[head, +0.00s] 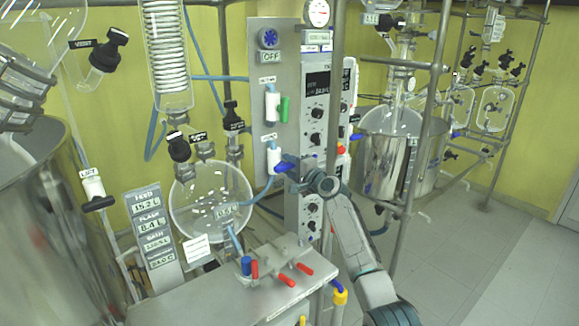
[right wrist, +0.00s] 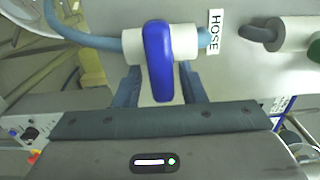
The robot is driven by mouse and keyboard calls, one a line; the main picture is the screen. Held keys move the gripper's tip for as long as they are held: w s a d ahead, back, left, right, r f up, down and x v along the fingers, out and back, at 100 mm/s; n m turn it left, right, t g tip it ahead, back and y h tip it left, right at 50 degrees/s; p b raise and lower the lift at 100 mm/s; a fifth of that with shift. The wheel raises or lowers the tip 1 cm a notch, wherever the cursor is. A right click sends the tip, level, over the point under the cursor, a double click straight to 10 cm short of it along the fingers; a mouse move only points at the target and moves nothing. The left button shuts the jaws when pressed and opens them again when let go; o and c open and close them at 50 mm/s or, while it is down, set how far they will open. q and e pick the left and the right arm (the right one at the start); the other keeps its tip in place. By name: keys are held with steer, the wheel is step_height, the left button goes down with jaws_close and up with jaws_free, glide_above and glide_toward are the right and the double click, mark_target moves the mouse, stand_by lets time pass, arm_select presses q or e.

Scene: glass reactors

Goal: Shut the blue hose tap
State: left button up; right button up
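The blue hose tap has a white body (head: 273,160) with a blue lever handle (head: 284,167), mounted low on the left side of the grey control panel. In the right wrist view the blue handle (right wrist: 157,55) lies crosswise to the hose line, beside a label reading HOSE (right wrist: 214,32). My right gripper (head: 297,173) is right at the handle. In the right wrist view its two fingers (right wrist: 161,85) stand apart on either side of the handle, with visible gaps. My left gripper is not in view.
A second white tap with a green handle (head: 284,108) sits above on the same panel. A round glass vessel (head: 210,200) stands left of the panel. A metal bench (head: 230,295) with red and blue handles is below. A vertical pole runs close by my right arm.

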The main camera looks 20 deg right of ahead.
stand_by(0.3)
steer(key=b+v, duration=0.2)
steer(key=v, duration=0.9)
steer(key=shift+b, duration=0.35)
